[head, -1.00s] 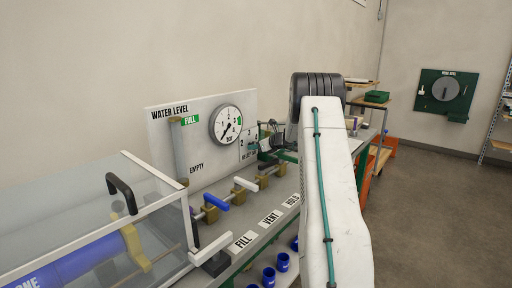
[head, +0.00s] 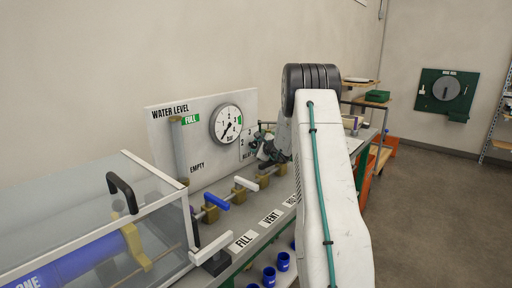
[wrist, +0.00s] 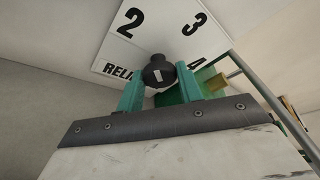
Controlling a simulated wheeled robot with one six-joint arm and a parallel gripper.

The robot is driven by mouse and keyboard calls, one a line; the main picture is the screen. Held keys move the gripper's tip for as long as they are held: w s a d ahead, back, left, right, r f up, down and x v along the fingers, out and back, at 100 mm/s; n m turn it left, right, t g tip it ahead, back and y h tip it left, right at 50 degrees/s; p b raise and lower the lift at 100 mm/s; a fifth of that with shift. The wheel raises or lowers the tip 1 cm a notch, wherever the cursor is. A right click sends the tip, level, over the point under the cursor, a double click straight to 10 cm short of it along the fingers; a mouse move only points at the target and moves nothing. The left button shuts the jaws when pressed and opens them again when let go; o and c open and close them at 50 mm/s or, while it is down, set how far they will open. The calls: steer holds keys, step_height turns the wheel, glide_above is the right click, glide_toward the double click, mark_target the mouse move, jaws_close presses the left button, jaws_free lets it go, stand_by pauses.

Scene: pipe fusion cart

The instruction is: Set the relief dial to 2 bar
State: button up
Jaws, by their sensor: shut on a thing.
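The relief dial's black knob (wrist: 158,70) shows in the wrist view, with a short white mark on its face. My gripper (wrist: 160,88) is shut on it, one teal finger on each side. The white scale plate (wrist: 163,32) behind it shows 2, 3, part of a 4 and the cut-off word "RELI". I cannot tell which number the white mark points at. In the head view, my gripper (head: 264,148) is at the plate (head: 247,142), and my wrist hides the knob.
The pressure gauge (head: 227,124) is on the white panel left of the relief plate. The blue valve handle (head: 216,202) and white valve handle (head: 246,184) stand below, near my gripper. A clear-lidded box (head: 110,215) fills the left front. A railing (wrist: 262,88) runs right of my gripper.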

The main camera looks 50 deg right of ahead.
steer(key=shift+f+n, duration=0.15)
steer(key=shift+n, duration=0.45)
steer(key=o, duration=1)
steer(key=shift+r, duration=0.3)
steer(key=r, duration=0.2)
steer(key=s+r, duration=0.1)
steer(key=shift+a+r, duration=0.15)
steer(key=shift+a, duration=0.2)
steer(key=s+a, duration=0.2)
steer(key=s, duration=0.2)
steer(key=s+a, duration=0.3)
steer(key=s, duration=0.1)
steer(key=s+a+r, duration=0.1)
steer(key=s+a, duration=0.1)
steer(key=s, duration=0.2)
steer(key=shift+s+a+r, duration=0.1)
steer(key=shift+s+a, duration=0.25)
